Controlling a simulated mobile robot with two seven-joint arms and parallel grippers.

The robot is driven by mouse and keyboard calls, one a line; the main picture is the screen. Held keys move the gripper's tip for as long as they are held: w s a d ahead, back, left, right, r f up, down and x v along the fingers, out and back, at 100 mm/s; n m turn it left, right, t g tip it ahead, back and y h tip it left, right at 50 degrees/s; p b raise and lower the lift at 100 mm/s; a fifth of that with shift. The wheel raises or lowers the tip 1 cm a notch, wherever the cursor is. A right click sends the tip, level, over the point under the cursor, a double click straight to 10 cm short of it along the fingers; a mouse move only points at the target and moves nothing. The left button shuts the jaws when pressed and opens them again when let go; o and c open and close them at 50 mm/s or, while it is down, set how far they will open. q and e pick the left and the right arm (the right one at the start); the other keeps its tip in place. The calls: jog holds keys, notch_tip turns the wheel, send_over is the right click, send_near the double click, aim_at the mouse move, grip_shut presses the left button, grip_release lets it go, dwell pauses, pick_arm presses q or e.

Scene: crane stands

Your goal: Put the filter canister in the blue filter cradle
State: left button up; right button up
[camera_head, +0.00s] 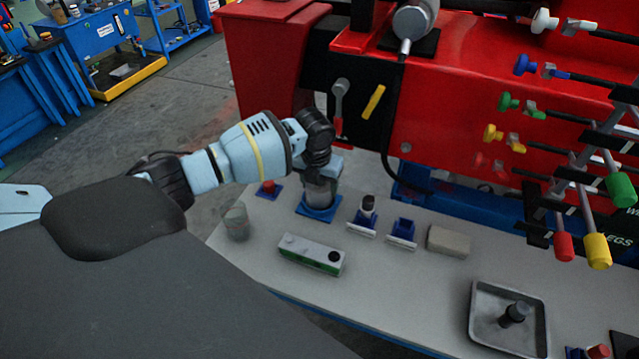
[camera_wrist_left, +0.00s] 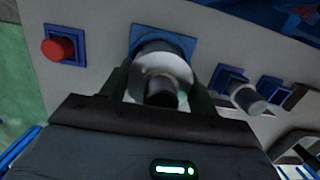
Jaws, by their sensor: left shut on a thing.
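The filter canister (camera_head: 321,192) is a pale grey cylinder held upright. The wrist view shows its silver-white round top with a dark knob (camera_wrist_left: 161,80). My left gripper (camera_head: 322,177) is shut on it from above, one finger on each side in the wrist view (camera_wrist_left: 160,88). The blue filter cradle (camera_head: 318,214) is a blue square base on the grey bench. It also shows behind the canister in the wrist view (camera_wrist_left: 178,40). The canister's lower end is at the cradle; I cannot tell whether it is fully seated. My right gripper is not in view.
On the bench (camera_head: 405,292) are a red button on a blue base (camera_head: 268,188), a clear cup (camera_head: 237,222), a green-and-white box (camera_head: 311,254), two small blue holders (camera_head: 402,232), a grey block (camera_head: 448,241) and a metal tray (camera_head: 480,325). Red machinery (camera_head: 480,90) stands behind.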

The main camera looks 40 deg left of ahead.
pick_arm(q)
jog(key=o, duration=1.3)
jog(key=shift+f, duration=0.15)
jog(key=r, duration=0.4)
jog(key=s+r+p, duration=0.1)
jog(key=r, duration=0.7)
jog(key=shift+s+d+r, duration=0.1)
jog(key=shift+s+d, duration=0.1)
jog(key=shift+s, duration=0.2)
